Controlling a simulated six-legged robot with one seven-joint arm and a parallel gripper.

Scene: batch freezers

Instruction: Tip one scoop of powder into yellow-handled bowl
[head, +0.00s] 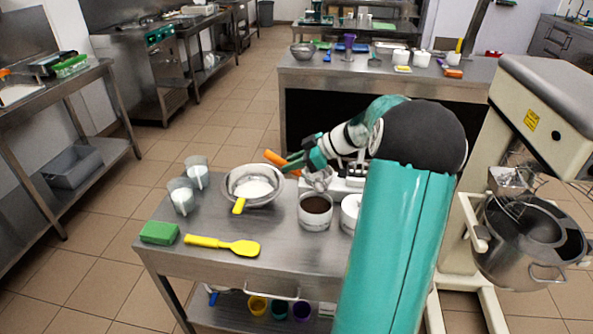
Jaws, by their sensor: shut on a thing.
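The yellow-handled bowl (230,189) is a metal bowl on the steel table, with a yellow handle toward me and white contents inside. A tub of brown powder (316,205) stands to its right. A white tub (350,213) beside that is partly hidden by my arm. My gripper (297,163) is shut on the orange handle of a scoop (274,157), up and right of the bowl. The scoop's metal cup (319,179) appears behind and above the brown powder tub. I cannot tell what is in the cup.
Two clear cups with white contents (181,199) (197,174) stand left of the bowl. A green sponge (159,232) and yellow spatula (222,245) lie at the front. A large mixer (545,130) stands at the right. A second table (380,70) is behind.

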